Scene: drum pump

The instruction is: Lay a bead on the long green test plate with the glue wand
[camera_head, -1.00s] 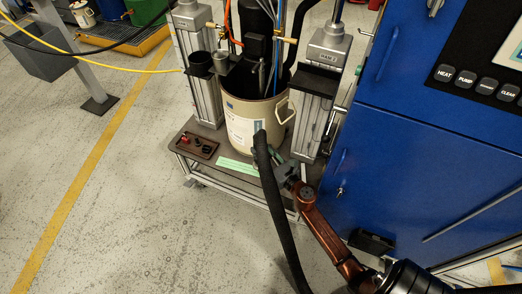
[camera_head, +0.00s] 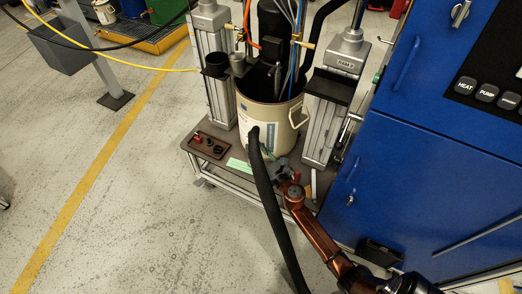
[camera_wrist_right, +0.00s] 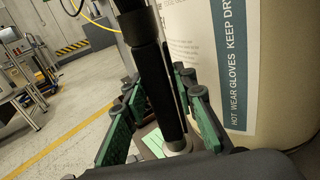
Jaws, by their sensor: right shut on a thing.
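The long green test plate (camera_head: 236,165) lies on the front of the cart top, before the cream drum. In the head view the black hose crosses its right end. My right gripper (camera_head: 277,168) is at the drum's front, right of the plate. In the right wrist view its green fingers (camera_wrist_right: 160,100) are closed around the black glue wand (camera_wrist_right: 160,85), which stands nearly upright with a pale tip end low in the picture. The plate (camera_wrist_right: 153,143) shows partly behind the wand there. I cannot tell whether the tip touches it. My left gripper is not in view.
The cream drum (camera_head: 262,128) stands close behind the gripper. A dark tray with knobs (camera_head: 208,145) sits left of the plate. The black hose (camera_head: 270,205) hangs down over the cart's front edge. A blue cabinet (camera_head: 430,165) stands to the right.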

